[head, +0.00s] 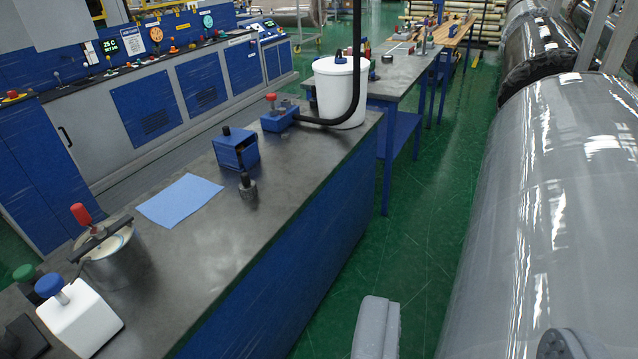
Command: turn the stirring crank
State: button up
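The stirring crank (100,239) is a dark bar across the top of a metal pot (118,266), with an upright red grip (81,214) at its left end. The pot stands at the lower left of the grey bench top and holds something pale. My gripper (468,335) shows as two grey fingers at the bottom edge, wide apart with nothing between them. The lower parts of the fingers are cut off by the frame.
A blue sheet (180,200), a blue box with a black knob (236,150) and a white bucket (338,92) are farther along the bench. Large wrapped rolls (560,200) line the right side.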

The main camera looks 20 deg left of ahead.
aim_at(80, 213)
jog(key=u, duration=0.55)
jog(key=i, duration=0.9)
jog(key=u, duration=1)
jog(key=i, duration=0.55)
jog(key=u, duration=0.25)
